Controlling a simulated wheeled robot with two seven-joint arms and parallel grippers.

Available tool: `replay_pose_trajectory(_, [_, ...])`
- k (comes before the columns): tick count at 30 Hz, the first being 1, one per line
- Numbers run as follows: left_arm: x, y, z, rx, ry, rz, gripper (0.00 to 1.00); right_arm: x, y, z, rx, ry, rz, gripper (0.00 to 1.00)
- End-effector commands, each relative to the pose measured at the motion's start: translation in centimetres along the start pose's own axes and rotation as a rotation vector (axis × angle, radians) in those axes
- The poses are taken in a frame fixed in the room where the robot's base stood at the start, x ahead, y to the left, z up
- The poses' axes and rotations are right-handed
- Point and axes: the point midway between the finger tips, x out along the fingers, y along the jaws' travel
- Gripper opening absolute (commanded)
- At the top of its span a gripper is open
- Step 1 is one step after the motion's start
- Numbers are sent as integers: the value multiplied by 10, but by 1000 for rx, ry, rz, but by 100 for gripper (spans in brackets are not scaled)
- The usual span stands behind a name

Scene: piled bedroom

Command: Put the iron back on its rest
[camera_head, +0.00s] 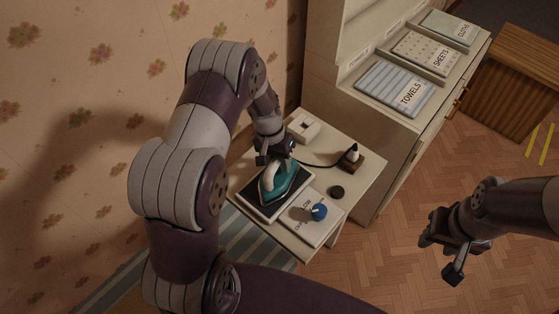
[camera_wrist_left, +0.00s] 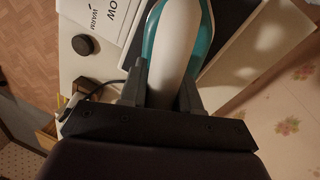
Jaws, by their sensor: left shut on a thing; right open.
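The teal and white iron (camera_head: 280,184) sits over the dark plate of its rest (camera_head: 256,206) on the small white table, in the head view. I cannot tell whether its sole fully touches the plate. My left gripper (camera_head: 274,158) is shut on the iron's white handle, which also shows between the fingers in the left wrist view (camera_wrist_left: 174,55). The left wrist view shows the rest's dark plate (camera_wrist_left: 232,20) beside the iron. My right gripper (camera_head: 452,246) is open and empty, out over the floor at the right.
A blue knob (camera_head: 319,211) stands on a white panel with printed words. A black disc (camera_head: 337,192), a small block with a white-tipped item (camera_head: 352,158) and a white box (camera_head: 303,127) share the table (camera_head: 365,178). A labelled shelf unit (camera_head: 400,132) stands right behind.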

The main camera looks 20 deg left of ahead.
Motion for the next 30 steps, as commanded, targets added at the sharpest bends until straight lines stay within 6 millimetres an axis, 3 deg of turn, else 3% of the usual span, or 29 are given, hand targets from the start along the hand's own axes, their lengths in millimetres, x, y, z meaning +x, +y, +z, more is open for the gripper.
replay_pose_trajectory(10, [2,-1,-1,0,3,0,0,3,0,0,0,0,0,43])
replay_pose_trajectory(11, [2,-1,-1,0,3,0,42,3,0,0,0,0,0,43])
replay_pose_trajectory(12, [2,-1,-1,0,3,0,55,3,0,0,0,0,0,43])
replay_pose_trajectory(13, [3,-1,-1,0,3,0,62,3,0,0,0,0,0,43])
replay_pose_trajectory(23, [2,-1,0,0,-1,0,62,1,0,0,0,0,0,43])
replay_pose_trajectory(30, [-23,0,0,0,0,-1,62,-18,0,-2,0,0,0,43])
